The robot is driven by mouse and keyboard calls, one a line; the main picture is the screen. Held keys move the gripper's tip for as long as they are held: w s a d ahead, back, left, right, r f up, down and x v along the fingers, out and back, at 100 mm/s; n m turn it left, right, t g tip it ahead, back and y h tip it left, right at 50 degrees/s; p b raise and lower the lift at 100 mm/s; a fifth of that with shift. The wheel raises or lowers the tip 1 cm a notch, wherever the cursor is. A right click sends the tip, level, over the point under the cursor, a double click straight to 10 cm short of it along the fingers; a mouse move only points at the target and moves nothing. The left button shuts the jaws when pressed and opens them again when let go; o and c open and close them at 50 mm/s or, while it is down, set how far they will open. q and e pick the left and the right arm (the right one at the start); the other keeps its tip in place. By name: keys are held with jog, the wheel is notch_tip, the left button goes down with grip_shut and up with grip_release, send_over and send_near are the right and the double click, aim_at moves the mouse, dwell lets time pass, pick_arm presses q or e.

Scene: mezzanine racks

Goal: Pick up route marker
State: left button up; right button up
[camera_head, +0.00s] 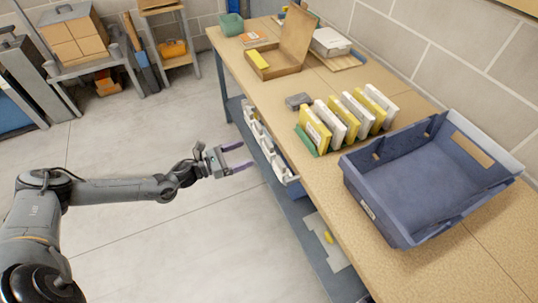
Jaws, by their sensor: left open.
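My left gripper (245,156) is open and empty, its purple-tipped fingers pointing right toward the workbench (400,115). It hangs over the floor beside the bench's left edge, apart from it. I cannot tell for sure which thing is the route marker. Several yellow and white upright slabs (315,130) stand in a row in a green holder (305,140) on the bench. A yellow block (258,60) lies in an open cardboard box (285,70) farther back. A small yellow thing (328,237) lies on the lower shelf. My right gripper is not in view.
A large blue bin (385,215) stands at the bench's front right. A dark grey block (298,101) lies near the slabs. White bins (258,130) line the shelf below. A green bin (232,24) stands at the back.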

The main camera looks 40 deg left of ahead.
aim_at(267, 144)
pick_arm(q)
jog(key=b+x, duration=0.1)
jog(key=x, duration=0.4)
jog(key=shift+w, duration=0.25)
jog(key=shift+w+d, duration=0.3)
jog(key=shift+w, duration=0.2)
jog(key=b+x, duration=0.1)
jog(key=x, duration=0.3)
jog(key=shift+r, duration=0.15)
jog(key=c, duration=1)
jog(key=shift+c, duration=0.2)
jog(key=shift+r, duration=0.1)
